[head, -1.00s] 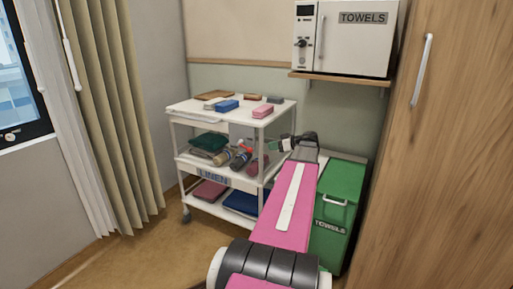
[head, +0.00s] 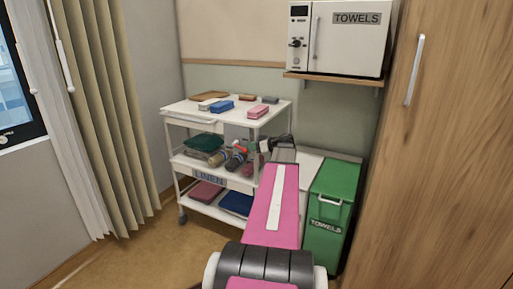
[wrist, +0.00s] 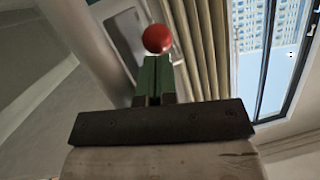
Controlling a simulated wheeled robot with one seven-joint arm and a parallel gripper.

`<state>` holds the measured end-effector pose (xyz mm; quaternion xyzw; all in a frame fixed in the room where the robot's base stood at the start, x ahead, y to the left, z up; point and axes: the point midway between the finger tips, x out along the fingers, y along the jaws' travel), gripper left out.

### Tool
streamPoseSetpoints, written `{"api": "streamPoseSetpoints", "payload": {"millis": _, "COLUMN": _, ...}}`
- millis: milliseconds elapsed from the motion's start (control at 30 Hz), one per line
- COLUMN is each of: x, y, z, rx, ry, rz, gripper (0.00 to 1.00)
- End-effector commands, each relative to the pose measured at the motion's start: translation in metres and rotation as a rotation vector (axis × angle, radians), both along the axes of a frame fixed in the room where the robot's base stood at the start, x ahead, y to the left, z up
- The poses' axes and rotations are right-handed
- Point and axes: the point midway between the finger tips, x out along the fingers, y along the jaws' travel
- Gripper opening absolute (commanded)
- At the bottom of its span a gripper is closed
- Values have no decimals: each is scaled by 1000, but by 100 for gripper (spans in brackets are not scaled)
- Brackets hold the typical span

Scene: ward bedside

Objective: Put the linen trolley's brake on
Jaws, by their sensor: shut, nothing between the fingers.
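The white linen trolley (head: 215,122) stands against the back wall in the head view, with a LINEN label (head: 209,177) on its middle shelf edge. In the wrist view a red ball knob (wrist: 158,39) shows just beyond my gripper (wrist: 157,62). It looks like the brake lever's knob, and a small red spot also shows in the head view (head: 240,147). My gripper's green fingers are shut and empty, in line with the knob. I cannot tell whether they touch it. In the head view my gripper is at the trolley's right side, its fingertips hard to make out.
Folded cloths and small boxes lie on the trolley's shelves. A green TOWELS bin (head: 328,205) stands right of my arm, below a TOWELS cabinet (head: 345,38) on a wall shelf. A wooden wardrobe (head: 440,150) fills the right. Floor (head: 150,250) is clear at the front left.

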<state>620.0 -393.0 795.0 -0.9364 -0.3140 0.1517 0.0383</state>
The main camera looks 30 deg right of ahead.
Motion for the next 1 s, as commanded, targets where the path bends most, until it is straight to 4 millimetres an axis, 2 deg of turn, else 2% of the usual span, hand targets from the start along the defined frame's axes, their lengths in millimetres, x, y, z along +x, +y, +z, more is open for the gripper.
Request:
{"api": "streamPoseSetpoints", "payload": {"millis": 400, "x": 1, "y": 0, "z": -2, "rx": 11, "ry": -14, "rz": 0, "gripper": 0}}
{"api": "streamPoseSetpoints", "payload": {"millis": 800, "x": 3, "y": 1, "z": -27, "rx": 125, "ry": -210, "rz": 0, "gripper": 0}}
{"api": "streamPoseSetpoints", "payload": {"millis": 1000, "x": 5, "y": 3, "z": -37, "rx": 131, "ry": -223, "rz": 0, "gripper": 0}}
